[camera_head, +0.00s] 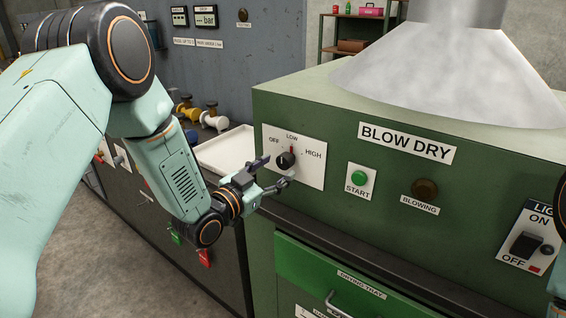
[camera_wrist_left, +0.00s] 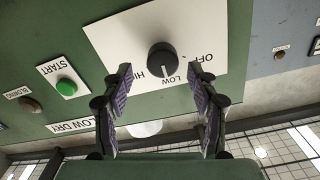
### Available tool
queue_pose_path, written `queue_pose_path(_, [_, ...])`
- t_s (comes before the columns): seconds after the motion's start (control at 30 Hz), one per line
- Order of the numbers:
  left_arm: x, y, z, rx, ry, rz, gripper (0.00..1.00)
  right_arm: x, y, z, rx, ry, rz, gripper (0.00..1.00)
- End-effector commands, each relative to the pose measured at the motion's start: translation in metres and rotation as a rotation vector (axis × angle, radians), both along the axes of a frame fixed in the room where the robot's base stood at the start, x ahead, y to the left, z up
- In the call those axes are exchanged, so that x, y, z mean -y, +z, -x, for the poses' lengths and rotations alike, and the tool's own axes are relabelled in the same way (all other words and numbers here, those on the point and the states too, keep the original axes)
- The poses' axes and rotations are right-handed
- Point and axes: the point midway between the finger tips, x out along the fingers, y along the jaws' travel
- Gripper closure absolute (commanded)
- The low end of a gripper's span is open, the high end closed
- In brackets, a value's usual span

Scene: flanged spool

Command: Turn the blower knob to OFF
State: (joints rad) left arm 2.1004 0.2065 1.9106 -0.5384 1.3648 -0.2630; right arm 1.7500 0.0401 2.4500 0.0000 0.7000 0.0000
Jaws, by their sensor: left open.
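The blower knob (camera_head: 285,160) is a round black knob on a white plate (camera_head: 310,172) marked OFF, LOW and HIGH, on the front of the green BLOW DRY cabinet. Its pointer is at LOW. My left gripper (camera_head: 274,172) is open in front of the plate, with its fingers reaching toward the knob. In the left wrist view the knob (camera_wrist_left: 161,60) appears upside down, its white mark toward LOW. There the open fingers (camera_wrist_left: 160,76) lie on either side of it, apart from it and not gripping. My right gripper is out of view.
To the right of the plate are a green START button (camera_head: 358,178), a dark BLOWING lamp (camera_head: 425,190) and a light switch (camera_head: 525,245). A drying tray drawer (camera_head: 360,285) is below. A white tray (camera_head: 225,150) lies left of the cabinet. A metal hood (camera_head: 450,75) stands above.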

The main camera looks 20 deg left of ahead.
Motion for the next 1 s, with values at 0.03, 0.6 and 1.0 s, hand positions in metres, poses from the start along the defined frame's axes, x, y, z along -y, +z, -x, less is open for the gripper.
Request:
queue_pose_path(0.03, [0.004,-0.001,-0.008,0.002,-0.003,-0.004,0.41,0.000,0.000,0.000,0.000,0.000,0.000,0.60])
queue_pose_path(0.6, [0.011,0.000,-0.043,-0.003,0.001,0.002,0.41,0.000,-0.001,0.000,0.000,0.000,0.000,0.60])
queue_pose_path(1.0, [0.011,0.000,-0.042,-0.002,0.002,0.002,0.70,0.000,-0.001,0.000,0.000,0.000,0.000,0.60])
